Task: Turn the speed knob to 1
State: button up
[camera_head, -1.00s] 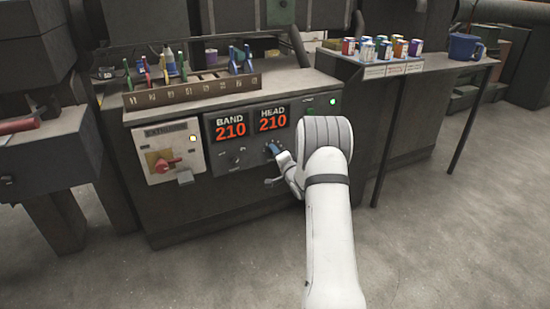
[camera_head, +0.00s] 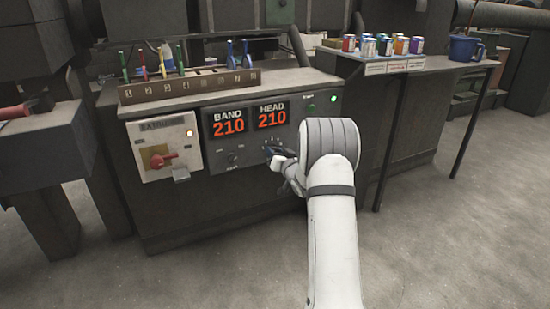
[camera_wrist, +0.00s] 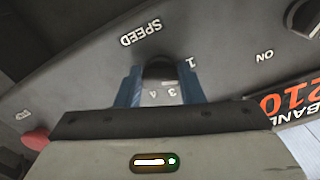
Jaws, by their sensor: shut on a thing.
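The speed knob (camera_wrist: 158,70) is a dark round knob on the grey panel, under the upside-down word SPEED in the wrist view. A white 1 (camera_wrist: 192,63) is printed to its right; a 3 and a 4 show below it. My gripper (camera_wrist: 159,82) has its blue fingers on either side of the knob and is shut on it. I cannot tell which number the knob points to. In the head view my gripper (camera_head: 282,154) is at the panel below the HEAD display, and the knob is mostly hidden by it.
The BAND and HEAD displays (camera_head: 250,120) both read 210. A red rotary switch (camera_head: 162,160) is on the left panel. A red button (camera_wrist: 36,138) shows in the wrist view. A tool rack (camera_head: 190,84) stands on top. A side table with cans (camera_head: 385,46) is at right.

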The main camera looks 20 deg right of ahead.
jog(key=shift+n+b, duration=0.5)
jog(key=shift+n, duration=0.5)
jog(key=o, duration=1)
jog(key=s+p, duration=0.2)
jog(key=s, duration=0.5)
jog(key=shift+s+d, duration=0.15)
jog(key=shift+s, duration=0.25)
